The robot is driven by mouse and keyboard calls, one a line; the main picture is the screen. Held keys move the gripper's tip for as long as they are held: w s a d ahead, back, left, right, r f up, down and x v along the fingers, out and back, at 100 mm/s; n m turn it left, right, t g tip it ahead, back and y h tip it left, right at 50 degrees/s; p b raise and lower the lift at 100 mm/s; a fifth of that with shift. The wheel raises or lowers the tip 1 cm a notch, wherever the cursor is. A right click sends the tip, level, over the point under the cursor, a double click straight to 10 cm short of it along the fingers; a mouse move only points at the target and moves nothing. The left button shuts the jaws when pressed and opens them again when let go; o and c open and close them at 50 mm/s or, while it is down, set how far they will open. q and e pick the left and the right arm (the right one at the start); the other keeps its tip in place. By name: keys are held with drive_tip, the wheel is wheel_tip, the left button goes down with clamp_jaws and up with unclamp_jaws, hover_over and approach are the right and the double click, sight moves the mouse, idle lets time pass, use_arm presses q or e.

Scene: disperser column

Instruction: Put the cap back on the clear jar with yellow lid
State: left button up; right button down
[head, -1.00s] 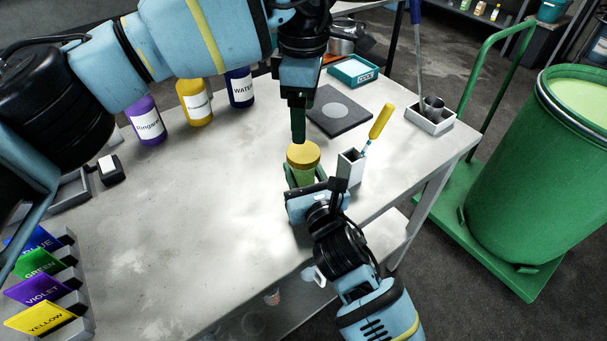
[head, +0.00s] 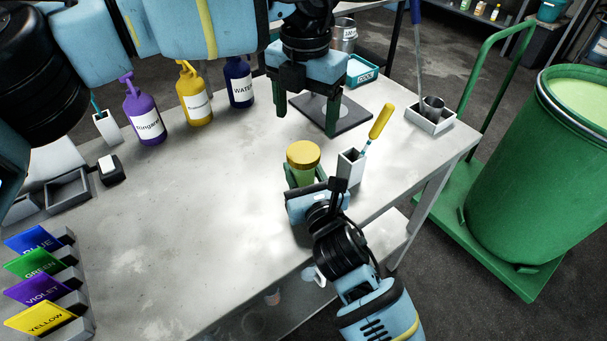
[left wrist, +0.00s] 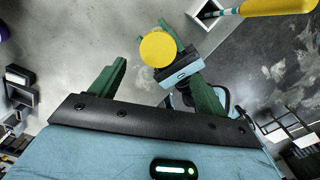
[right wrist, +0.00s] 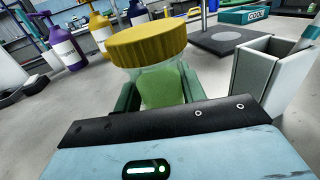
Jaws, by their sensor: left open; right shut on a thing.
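The clear jar (head: 301,176) holds yellow-green contents and stands upright near the table's front edge. Its yellow lid (head: 303,153) sits on top of the jar; in the right wrist view the lid (right wrist: 147,43) looks level on the rim. My right gripper (right wrist: 155,95) is shut on the jar's body from the front. My left gripper (head: 306,122) is open and empty, above and behind the jar, with its fingers pointing down. In the left wrist view the lid (left wrist: 158,47) shows beyond the open fingers, apart from them.
A white holder (head: 350,168) with a yellow-handled tool (head: 380,122) stands close right of the jar. A dark plate (head: 350,122) lies behind. Purple (head: 143,118), yellow (head: 194,95) and blue (head: 239,86) bottles stand at the back left. The table's middle left is clear.

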sight(303, 152)
use_arm(q)
drive_tip(key=n, duration=0.4)
drive_tip(key=shift+w+a, duration=0.1)
drive_tip(key=shift+a, duration=0.05)
drive_tip(key=shift+f, duration=0.1)
drive_tip(key=shift+f, duration=3.9)
